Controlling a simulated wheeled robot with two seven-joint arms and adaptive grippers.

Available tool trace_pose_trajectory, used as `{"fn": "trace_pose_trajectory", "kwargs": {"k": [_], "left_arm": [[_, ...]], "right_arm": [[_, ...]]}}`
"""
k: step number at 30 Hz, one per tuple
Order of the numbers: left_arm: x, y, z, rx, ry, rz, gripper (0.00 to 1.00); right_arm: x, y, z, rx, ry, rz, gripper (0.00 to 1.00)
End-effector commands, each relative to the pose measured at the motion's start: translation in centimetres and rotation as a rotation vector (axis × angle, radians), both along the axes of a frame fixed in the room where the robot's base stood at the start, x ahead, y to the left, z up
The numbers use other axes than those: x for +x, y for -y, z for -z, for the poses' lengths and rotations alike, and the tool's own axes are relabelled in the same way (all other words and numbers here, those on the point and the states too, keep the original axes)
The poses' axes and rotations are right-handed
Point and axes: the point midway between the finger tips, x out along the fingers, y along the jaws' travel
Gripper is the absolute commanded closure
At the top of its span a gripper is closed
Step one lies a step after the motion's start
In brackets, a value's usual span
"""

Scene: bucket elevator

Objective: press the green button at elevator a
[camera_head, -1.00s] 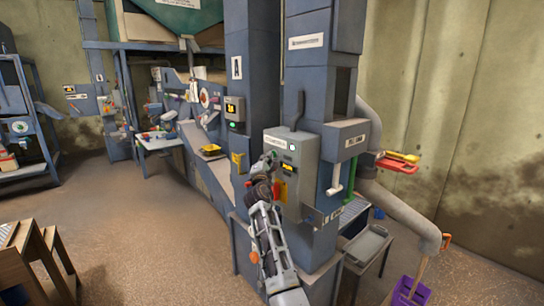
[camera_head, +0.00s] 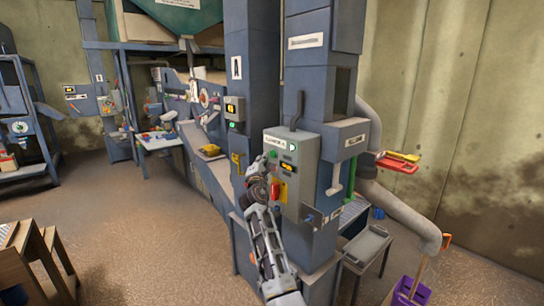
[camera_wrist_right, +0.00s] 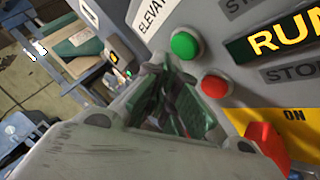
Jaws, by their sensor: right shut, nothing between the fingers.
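The grey control box (camera_head: 304,170) of elevator A is mounted on the front of the blue elevator leg. In the right wrist view its green button (camera_wrist_right: 186,45) sits under the "ELEVA..." label, with a red button (camera_wrist_right: 215,86) below it. The display (camera_wrist_right: 278,40) beside them is lit and reads RUN. My right gripper (camera_head: 262,165) is at the left edge of the box, shut and empty. In the wrist view its fingers (camera_wrist_right: 175,103) are below the green button, with a visible gap. My left gripper is out of view.
A red switch (camera_wrist_right: 265,145) on a yellow ON plate is close to the right fingers. A grey pipe (camera_head: 400,212) and a small tray table (camera_head: 367,246) stand right of the leg. A wooden stool (camera_head: 35,260) is at lower left. Open floor lies between.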

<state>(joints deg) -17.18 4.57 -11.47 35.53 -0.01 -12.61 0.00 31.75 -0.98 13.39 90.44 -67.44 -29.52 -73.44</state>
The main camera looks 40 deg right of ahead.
Motion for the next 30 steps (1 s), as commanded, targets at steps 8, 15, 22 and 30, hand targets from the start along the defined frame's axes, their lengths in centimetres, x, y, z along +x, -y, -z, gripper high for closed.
{"fn": "trace_pose_trajectory", "kwargs": {"k": [8, 15, 22, 30], "left_arm": [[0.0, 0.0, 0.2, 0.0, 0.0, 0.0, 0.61], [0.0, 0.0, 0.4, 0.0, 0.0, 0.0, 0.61], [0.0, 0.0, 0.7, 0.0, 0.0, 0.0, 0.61], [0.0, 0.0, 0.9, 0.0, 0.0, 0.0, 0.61]], "right_arm": [[-0.1, -0.8, 0.0, -0.001, 0.001, -0.001, 1.0], [-0.2, -2.3, 0.0, -0.001, 0.001, -0.001, 1.0], [-0.3, -3.6, 0.0, 0.0, 0.0, 0.0, 1.0], [-0.4, -4.9, 0.0, -0.001, 0.001, -0.001, 1.0]]}}
